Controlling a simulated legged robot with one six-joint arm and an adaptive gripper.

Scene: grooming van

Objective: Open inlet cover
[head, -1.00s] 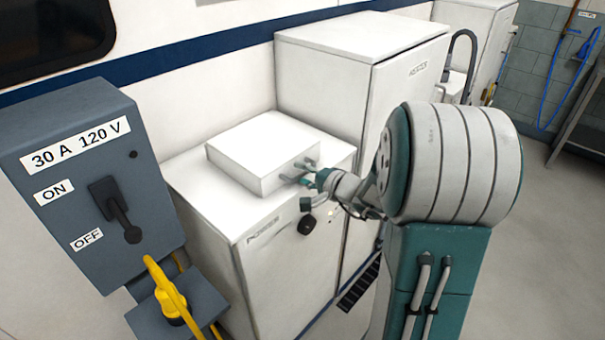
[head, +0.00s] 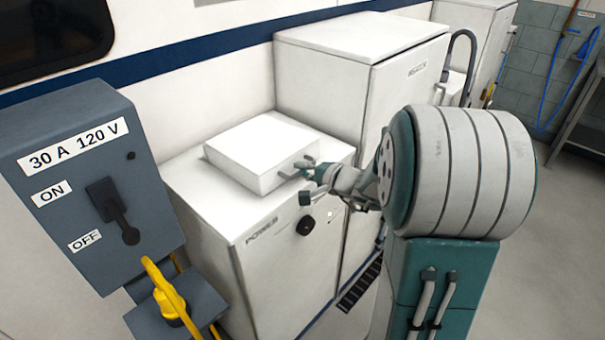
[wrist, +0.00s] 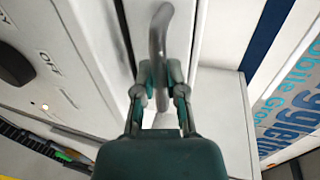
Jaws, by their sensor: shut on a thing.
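A white box-shaped cover (head: 258,150) lies on the white cabinet marked POWER (head: 246,280). I take it to be the inlet cover, though no label on it is readable. A grey curved handle (wrist: 158,30) shows in the wrist view against a white face. My gripper (wrist: 157,80) is shut on this handle, one finger on each side. In the head view my gripper (head: 308,170) is at the right end of the box's front face and hides part of the handle. The cover looks closed.
A black knob (head: 305,225) is on the cabinet front below my gripper. A tall white cabinet (head: 350,45) stands close behind. A grey switch box (head: 75,180) with ON and OFF labels and a yellow cable (head: 165,290) are at the left. Open floor (head: 550,260) lies to the right.

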